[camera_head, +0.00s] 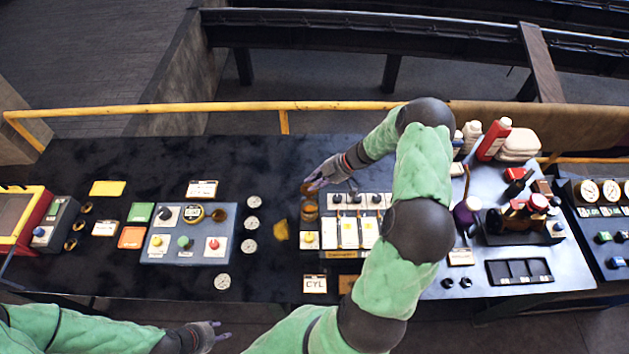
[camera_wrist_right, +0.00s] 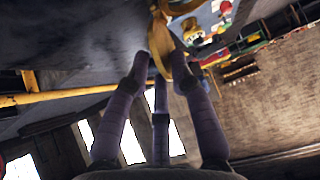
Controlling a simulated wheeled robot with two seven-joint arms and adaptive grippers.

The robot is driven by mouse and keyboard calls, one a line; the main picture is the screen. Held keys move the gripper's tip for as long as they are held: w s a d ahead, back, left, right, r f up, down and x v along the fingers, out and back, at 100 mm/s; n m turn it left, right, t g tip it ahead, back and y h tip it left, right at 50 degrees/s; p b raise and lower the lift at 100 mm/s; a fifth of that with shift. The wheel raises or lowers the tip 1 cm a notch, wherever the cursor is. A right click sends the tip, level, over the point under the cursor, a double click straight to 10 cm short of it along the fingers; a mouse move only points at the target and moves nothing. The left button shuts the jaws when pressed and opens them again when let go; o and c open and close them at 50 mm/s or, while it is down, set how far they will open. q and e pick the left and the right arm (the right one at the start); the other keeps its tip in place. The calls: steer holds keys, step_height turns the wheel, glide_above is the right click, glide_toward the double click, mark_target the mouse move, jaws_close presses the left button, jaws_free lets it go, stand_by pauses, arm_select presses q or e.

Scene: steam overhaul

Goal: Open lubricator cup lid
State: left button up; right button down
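The lubricator cup (camera_head: 309,212) is a small amber-brass cylinder at the upper left corner of the panel marked CYL. Its brass lid (camera_head: 307,188) shows at the cup's top, partly covered by my right gripper (camera_head: 314,183). My left gripper (camera_head: 217,331) is open and empty, low in front of the bench edge.
A blue-grey control box (camera_head: 187,248) stands to the left, with round gauges between. Bottles (camera_head: 493,138) and a dark tray (camera_head: 519,271) are at right. A yellow rail (camera_head: 200,107) runs behind the bench.

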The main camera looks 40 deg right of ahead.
steer(key=shift+w+d+r, duration=0.25)
steer(key=shift+w+r, duration=0.15)
steer(key=shift+r, duration=0.1)
stand_by(0.8)
steer(key=c, duration=1.3)
jaws_free()
steer(key=shift+o, duration=1.1)
steer(key=shift+a+f, duration=0.2)
steer(key=shift+f, duration=0.05)
steer(key=shift+s+d+r, duration=0.3)
steer(key=v, duration=1.1)
steer(key=shift+w, duration=0.1)
